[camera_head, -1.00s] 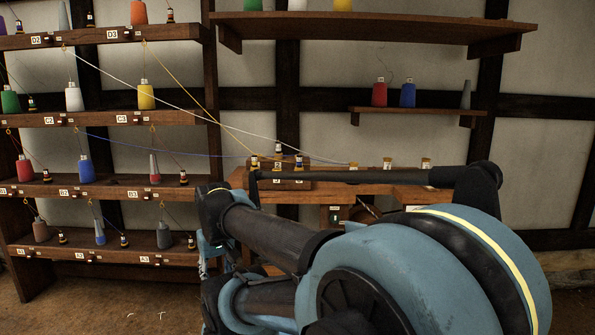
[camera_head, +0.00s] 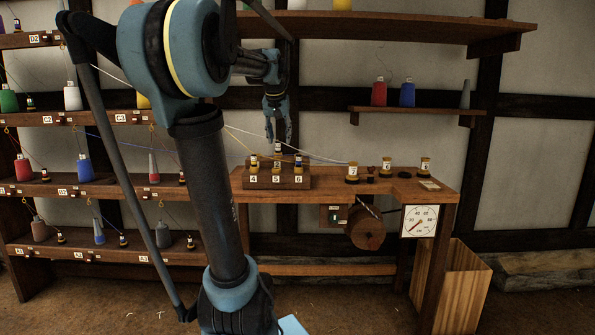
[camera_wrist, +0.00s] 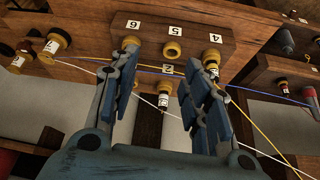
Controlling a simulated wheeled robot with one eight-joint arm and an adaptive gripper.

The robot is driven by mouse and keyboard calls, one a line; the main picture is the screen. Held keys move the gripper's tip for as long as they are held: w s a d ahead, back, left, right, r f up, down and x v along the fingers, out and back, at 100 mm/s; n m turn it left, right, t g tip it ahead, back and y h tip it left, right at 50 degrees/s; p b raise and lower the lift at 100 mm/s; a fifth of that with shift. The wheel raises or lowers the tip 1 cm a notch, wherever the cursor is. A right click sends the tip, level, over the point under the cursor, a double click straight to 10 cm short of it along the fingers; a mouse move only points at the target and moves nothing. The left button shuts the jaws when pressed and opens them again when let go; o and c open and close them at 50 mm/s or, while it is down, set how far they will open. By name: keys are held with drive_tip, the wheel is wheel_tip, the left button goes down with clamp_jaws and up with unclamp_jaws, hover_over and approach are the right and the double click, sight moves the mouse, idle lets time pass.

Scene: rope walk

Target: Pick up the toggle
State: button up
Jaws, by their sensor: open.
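My gripper (camera_head: 278,137) is open and points down over the wooden numbered block (camera_head: 262,181) on the bench. A small dark toggle with yellow ends and a pale label (camera_head: 278,149) stands behind the block's number 2, just below my fingertips. In the wrist view this toggle (camera_wrist: 163,92) shows between my open fingers (camera_wrist: 158,85), apart from both. Similar toggles stand at slot 4 (camera_head: 254,161) and slot 6 (camera_head: 298,162); slot 5 (camera_wrist: 175,50) looks empty. Which toggle the task means is not marked.
Blue, yellow and white cords cross near my fingers. More toggles, such as number 7 (camera_head: 352,173), stand along the bench (camera_head: 440,194). A rack of cones (camera_head: 110,192) is at left. A shelf (camera_head: 400,30) hangs above. A dial (camera_head: 419,221) and a wooden bin (camera_head: 465,285) are at right.

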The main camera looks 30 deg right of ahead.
drive_tip(key=m, duration=0.1)
approach(299, 157)
drive_tip(key=shift+h, duration=0.3)
drive_tip(key=shift+w+x, duration=0.2)
drive_tip(key=shift+x, duration=2.5)
drive_tip(key=shift+w+x, duration=0.2)
drive_tip(key=shift+x, duration=2.5)
drive_tip(key=shift+a+r, duration=0.15)
clamp_jaws()
